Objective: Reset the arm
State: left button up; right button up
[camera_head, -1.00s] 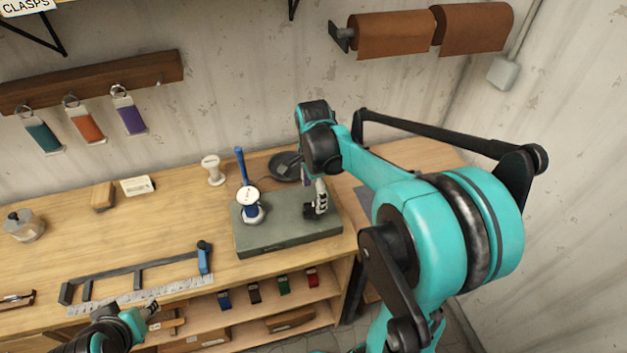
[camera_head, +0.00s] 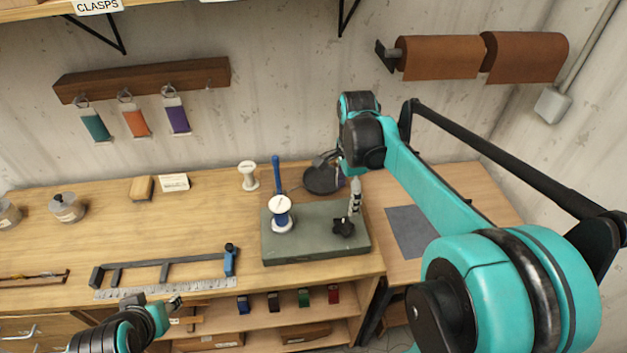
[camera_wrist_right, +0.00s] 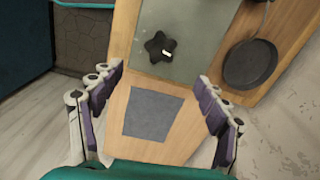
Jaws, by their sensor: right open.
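My right gripper (camera_head: 353,205) hangs from the teal right arm above the right part of the grey-green block (camera_head: 290,252). A black star-shaped knob (camera_head: 343,228) stands on that block, just below the fingers. In the right wrist view my right gripper (camera_wrist_right: 158,76) is open and empty, its purple-padded fingers wide apart. The knob (camera_wrist_right: 160,47) lies beyond the fingertips, apart from them. My left gripper (camera_head: 172,304) is low at the left, near the bench's front edge. It is too small to tell whether it is open.
A round black dish (camera_head: 322,181) is behind the block. A grey sheet (camera_head: 408,230) lies flat at right.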

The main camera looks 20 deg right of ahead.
jog(key=s+a+f+n+t+b, duration=0.4)
jog(key=s+a+f+n+t, duration=0.3)
jog(key=n, duration=1.2)
jog(key=s+a, duration=0.4)
jog(key=shift+s+n, duration=0.25)
jog(key=shift+n, duration=0.05)
jog(key=shift+f, duration=0.1)
